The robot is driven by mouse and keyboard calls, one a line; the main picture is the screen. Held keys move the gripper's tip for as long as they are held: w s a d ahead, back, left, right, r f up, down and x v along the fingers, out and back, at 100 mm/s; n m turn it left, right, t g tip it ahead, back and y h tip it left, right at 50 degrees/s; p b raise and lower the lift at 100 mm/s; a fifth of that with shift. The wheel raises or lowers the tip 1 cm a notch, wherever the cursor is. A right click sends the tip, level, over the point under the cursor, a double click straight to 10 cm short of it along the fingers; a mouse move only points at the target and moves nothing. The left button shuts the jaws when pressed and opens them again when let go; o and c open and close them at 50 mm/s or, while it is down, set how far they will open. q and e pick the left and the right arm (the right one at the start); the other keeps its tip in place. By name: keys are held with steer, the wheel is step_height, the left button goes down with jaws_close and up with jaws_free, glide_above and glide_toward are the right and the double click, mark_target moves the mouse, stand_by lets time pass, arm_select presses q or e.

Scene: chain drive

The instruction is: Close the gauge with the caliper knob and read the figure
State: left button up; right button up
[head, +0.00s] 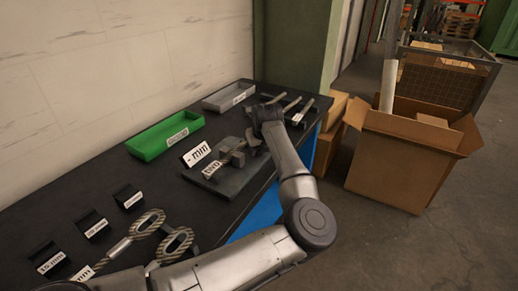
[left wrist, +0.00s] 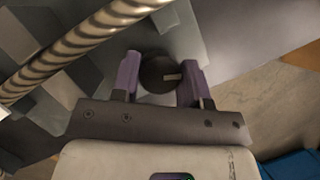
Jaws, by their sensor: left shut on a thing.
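The gauge (head: 232,153), a grey caliper device, sits on a dark plate (head: 228,182) on the bench. A white sign (head: 195,155) behind it shows a dash and "mm", with no figure. My left gripper (head: 254,139) is at the gauge's right end, its fingertips small and partly hidden by the wrist. In the left wrist view, the dark round caliper knob (left wrist: 155,72) with a pale mark lies between the two purple fingers of my left gripper (left wrist: 159,78), which is shut on it. My right gripper is in neither view.
A green tray (head: 166,136) and a grey tray (head: 229,96) stand along the wall. Chain pieces (head: 147,222) and labelled black blocks (head: 45,258) lie at the near left. Slim tools (head: 291,105) lie beyond my wrist. An open cardboard box (head: 398,157) stands on the floor at right.

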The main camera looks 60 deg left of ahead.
arm_select(q)
steer(key=shift+m, duration=0.7)
steer(key=shift+t, duration=0.3)
steer(key=o, duration=0.7)
steer(key=shift+c, duration=0.2)
steer(key=p+v, duration=0.3)
steer(key=v, duration=1)
steer(key=shift+r, duration=0.45)
steer(key=shift+s, duration=0.1)
